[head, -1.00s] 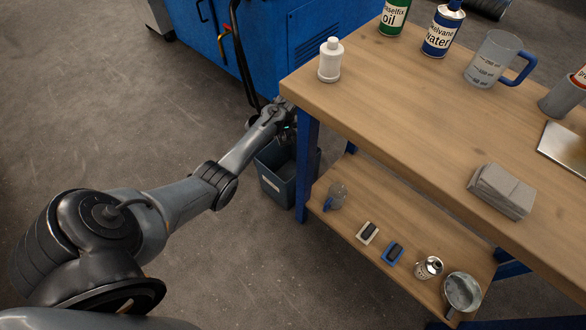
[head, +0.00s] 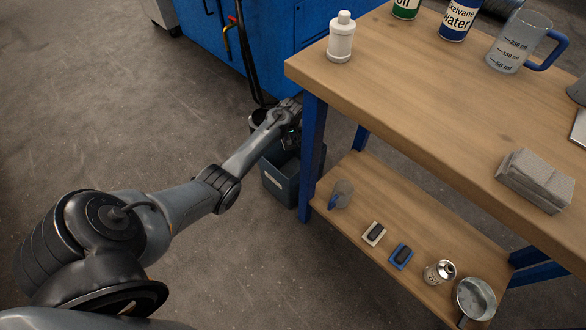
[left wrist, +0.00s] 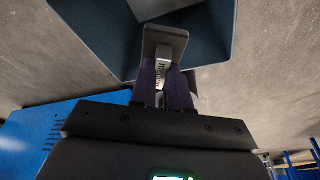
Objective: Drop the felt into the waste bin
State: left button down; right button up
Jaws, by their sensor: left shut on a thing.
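My left gripper (head: 291,138) is at the waste bin, a dark blue-grey open bin (head: 279,184) on the floor beside the bench's front leg. In the head view the felt cannot be made out. My right gripper is not in view.
The wooden bench (head: 420,110) stands right of the bin, with a white bottle (head: 341,40) near its corner. Its lower shelf (head: 390,205) holds a clear mug, two small blocks, a can and a metal bowl. A blue cabinet (head: 285,40) stands behind. Floor at left is clear.

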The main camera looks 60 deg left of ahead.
pick_arm(q)
jog(key=c, duration=1)
grip_release()
jog(key=shift+r, duration=0.1)
jog(key=shift+p+v, duration=3.9)
jog(key=shift+v, duration=1.4)
jog(key=shift+s, duration=0.1)
